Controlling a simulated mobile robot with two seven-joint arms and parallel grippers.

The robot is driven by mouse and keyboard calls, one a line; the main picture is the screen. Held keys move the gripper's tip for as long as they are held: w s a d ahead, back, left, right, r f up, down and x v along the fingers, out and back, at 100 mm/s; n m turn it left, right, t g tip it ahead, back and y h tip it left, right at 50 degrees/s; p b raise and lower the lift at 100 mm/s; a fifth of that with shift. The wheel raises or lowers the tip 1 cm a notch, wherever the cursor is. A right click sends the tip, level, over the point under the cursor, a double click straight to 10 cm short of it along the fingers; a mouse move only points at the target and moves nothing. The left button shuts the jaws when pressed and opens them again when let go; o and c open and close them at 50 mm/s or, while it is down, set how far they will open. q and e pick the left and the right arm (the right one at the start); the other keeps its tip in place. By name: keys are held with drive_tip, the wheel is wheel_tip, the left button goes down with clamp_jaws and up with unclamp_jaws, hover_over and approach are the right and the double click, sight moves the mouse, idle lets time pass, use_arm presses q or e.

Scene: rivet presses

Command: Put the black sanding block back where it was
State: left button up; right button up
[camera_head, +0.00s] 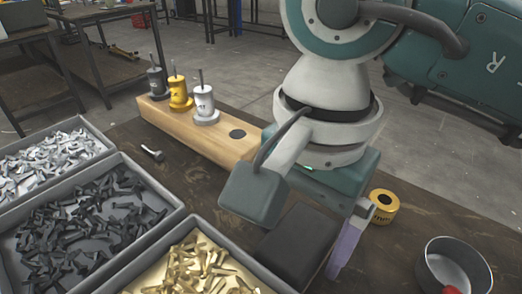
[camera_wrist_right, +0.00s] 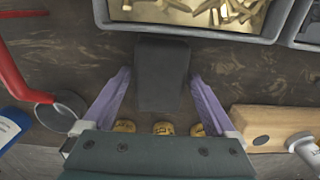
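The black sanding block (camera_head: 297,248) lies on the dark worktable beside the front right of the brass bin. In the right wrist view the block (camera_wrist_right: 162,72) sits between my fingertips, lengthwise away from the palm. My right gripper (camera_wrist_right: 160,78) is open, with one purple finger on each side. My left gripper is not in view.
Bins of silver (camera_head: 50,158), black (camera_head: 90,222) and brass rivets (camera_head: 195,272) stand at left. A wooden stand (camera_head: 220,135) with several weighted pegs lies behind. A yellow cylinder (camera_head: 384,207) and a metal pot (camera_head: 452,266) stand at right. Red tubing (camera_wrist_right: 18,70) shows in the wrist view.

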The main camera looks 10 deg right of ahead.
sight(301, 232)
drive_tip(key=shift+o, duration=0.4)
drive_tip(key=shift+r, duration=0.5)
wheel_tip(301, 232, up, 11)
drive_tip(key=p, duration=0.1)
drive_tip(key=shift+r+p, duration=0.15)
drive_tip(key=shift+p, duration=0.2)
drive_tip(key=shift+d, duration=0.1)
drive_tip(key=shift+w, duration=0.1)
